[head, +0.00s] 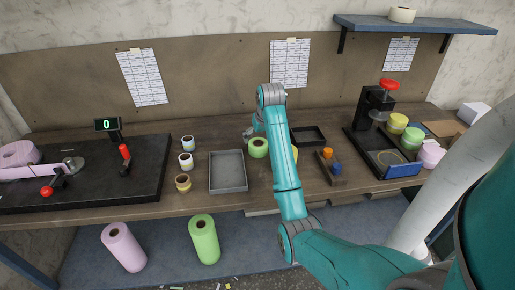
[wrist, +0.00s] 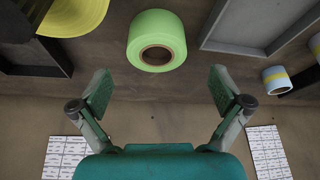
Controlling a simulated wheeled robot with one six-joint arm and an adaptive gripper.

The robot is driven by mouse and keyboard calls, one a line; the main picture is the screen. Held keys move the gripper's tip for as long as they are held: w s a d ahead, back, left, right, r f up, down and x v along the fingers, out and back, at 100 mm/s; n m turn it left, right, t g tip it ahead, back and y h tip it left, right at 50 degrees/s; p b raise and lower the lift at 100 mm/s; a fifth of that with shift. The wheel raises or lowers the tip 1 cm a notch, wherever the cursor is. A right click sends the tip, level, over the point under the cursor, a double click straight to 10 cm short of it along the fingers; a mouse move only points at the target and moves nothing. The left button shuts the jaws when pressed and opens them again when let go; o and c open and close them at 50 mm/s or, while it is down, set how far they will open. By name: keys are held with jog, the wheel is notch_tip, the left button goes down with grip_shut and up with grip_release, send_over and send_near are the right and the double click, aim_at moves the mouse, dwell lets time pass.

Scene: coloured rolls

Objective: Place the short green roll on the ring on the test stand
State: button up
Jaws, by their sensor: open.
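The short green roll (head: 258,148) stands on the bench between the grey tray and my arm. In the wrist view the green roll (wrist: 157,24) is ahead of my gripper (wrist: 160,88), centred between the fingers, with its core hole showing. The fingers are spread open and empty, apart from the roll. In the head view my gripper (head: 250,132) is beside the roll, partly hidden by my arm. The test stand (head: 374,108), black with a red knob, is at the right. A thin yellowish ring (head: 391,157) shows on its base.
A grey tray (head: 228,186) lies left of the roll, with small rolls (head: 187,161) beyond it. A black tray (head: 322,140) and a wooden block with coloured knobs (head: 330,168) lie to the right. A yellow roll (wrist: 76,14) shows in the wrist view.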

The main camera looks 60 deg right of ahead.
aim_at(259, 143)
jog(key=shift+d+x, duration=0.15)
jog(key=shift+x, duration=1.75)
jog(key=shift+d+x, duration=0.15)
jog(key=shift+x, duration=1.7)
jog(key=shift+r, duration=0.2)
jog(key=c, duration=1.2)
